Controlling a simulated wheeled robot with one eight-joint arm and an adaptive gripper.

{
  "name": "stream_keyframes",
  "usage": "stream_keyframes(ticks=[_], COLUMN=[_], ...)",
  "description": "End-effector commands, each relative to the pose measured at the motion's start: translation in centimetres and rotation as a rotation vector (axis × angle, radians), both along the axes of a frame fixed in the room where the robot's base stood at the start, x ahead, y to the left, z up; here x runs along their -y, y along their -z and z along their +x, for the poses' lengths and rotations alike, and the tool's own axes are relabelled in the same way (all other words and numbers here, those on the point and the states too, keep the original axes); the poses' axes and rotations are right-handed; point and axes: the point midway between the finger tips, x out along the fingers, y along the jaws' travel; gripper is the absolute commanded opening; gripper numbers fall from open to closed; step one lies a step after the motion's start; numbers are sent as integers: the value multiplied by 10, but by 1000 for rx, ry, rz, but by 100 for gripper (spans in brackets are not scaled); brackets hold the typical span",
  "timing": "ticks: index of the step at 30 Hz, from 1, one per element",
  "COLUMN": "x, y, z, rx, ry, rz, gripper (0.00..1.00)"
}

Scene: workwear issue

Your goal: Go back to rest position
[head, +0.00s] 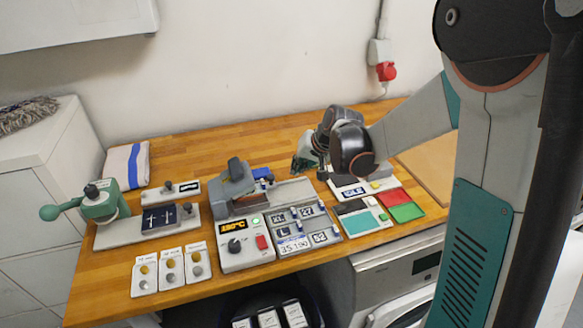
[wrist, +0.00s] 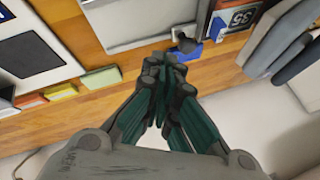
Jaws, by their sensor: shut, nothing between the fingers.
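My gripper (wrist: 165,78) is shut and empty, its dark green fingers drawn together in the wrist view. In the head view my gripper (head: 305,160) hangs above the wooden workbench (head: 220,150), over the back middle of the bench and to the right of the grey press (head: 235,185). My arm reaches in from the right side of the head view. A small blue piece (wrist: 190,48) with a dark knob shows just beyond the fingertips in the wrist view; whether they touch it cannot be told.
A panel with an orange display (head: 245,240), tiles with numbers (head: 303,228) and red and green pads (head: 398,204) line the front of the bench. Bare wood lies along the back.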

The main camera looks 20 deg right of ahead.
Motion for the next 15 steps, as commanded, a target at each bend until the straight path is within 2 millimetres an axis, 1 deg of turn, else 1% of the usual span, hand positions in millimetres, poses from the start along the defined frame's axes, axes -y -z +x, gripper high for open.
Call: stream_keyframes(ticks=[1,6,9,15], x=[4,10,12,13], y=[-11,-30,-36,-40], z=[-5,-18,-21,-25], rx=[0,0,0,0], ry=[3,3,2,0], rz=[-1,0,1,-2], gripper=[0,0,0,0])
